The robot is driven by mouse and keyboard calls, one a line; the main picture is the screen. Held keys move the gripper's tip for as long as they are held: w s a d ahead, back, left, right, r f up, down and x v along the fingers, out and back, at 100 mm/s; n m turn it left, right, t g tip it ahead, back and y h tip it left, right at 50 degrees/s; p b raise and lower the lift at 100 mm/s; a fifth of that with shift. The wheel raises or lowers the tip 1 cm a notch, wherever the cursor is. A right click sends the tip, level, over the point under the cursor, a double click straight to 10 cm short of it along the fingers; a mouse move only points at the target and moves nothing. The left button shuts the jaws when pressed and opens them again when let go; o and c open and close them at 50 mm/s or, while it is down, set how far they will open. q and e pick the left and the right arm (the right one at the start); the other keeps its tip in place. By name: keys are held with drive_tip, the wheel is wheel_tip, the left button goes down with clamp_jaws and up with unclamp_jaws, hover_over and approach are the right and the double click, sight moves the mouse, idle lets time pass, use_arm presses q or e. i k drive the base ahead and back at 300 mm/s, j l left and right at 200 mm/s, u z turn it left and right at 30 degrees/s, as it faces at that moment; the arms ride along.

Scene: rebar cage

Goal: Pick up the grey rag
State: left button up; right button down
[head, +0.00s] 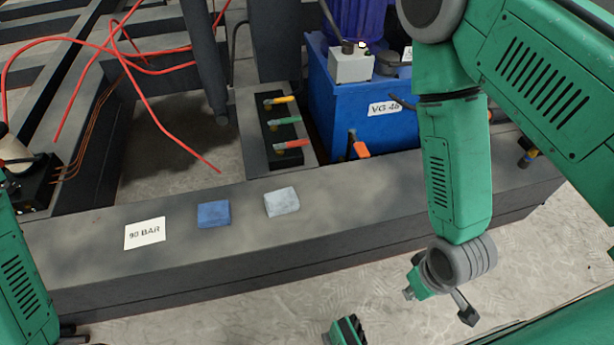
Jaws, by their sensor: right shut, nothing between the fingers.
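The grey rag (282,202) is a small, light, folded block on the top face of the dark grey beam, right of the blue rag. My right gripper (438,302) hangs at the end of the green right arm, in front of the beam. It is shut and empty, well to the right of the grey rag and nearer to me, apart from it. My left arm shows at the bottom left edge. Only small dark parts at its end (72,334) show there, cut off by the frame, so the left jaws cannot be made out.
The blue rag (213,214) and a "90 BAR" card (145,233) lie on the beam (100,262) left of the grey rag. Behind stand a lever block (284,150) and a blue tank (340,100). Red cables (150,105) hang loosely at upper left.

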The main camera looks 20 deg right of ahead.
sight(284, 201)
drive_tip(key=z, duration=1.15)
drive_tip(key=k+j, duration=0.1)
drive_tip(key=k, duration=0.25)
drive_tip(key=k+j, duration=0.15)
drive_tip(key=k, duration=0.15)
